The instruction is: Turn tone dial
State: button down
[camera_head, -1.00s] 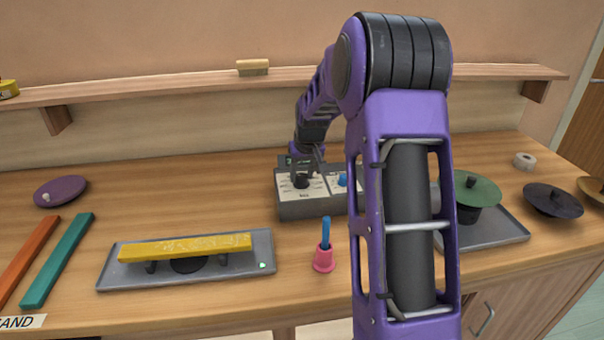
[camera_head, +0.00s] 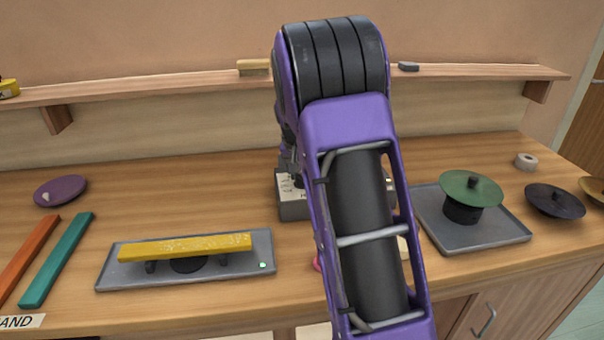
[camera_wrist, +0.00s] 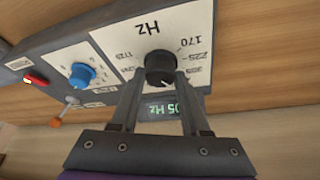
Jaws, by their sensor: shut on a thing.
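The tone dial (camera_wrist: 160,66) is a black knob on a white panel marked "Hz" with numbers around it, including 170 and 225. My gripper (camera_wrist: 161,78) is shut on the dial, one finger on each side of it, in the wrist view. A small green-lit display (camera_wrist: 165,107) below the dial shows "05 Hz", with its left part hidden by a finger. The grey control box (camera_head: 293,209) stands on the bench in the head view, mostly hidden behind my arm. A blue knob (camera_wrist: 82,75) sits on the neighbouring white panel of the box.
A tray with a yellow bar (camera_head: 185,247) lies left of my arm. A tray (camera_head: 474,235) with a green disc (camera_head: 470,187) on a black base stands to the right. A red rocker switch (camera_wrist: 36,81) is on the box. Orange and teal bars (camera_head: 57,260) lie far left.

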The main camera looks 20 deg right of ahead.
dwell(0.3)
jog(key=shift+c, duration=1.9)
grip_release()
jog(key=p+v, duration=0.1)
jog(key=v, duration=1.6)
jog(key=shift+a+r, duration=0.15)
jog(key=shift+r, duration=0.05)
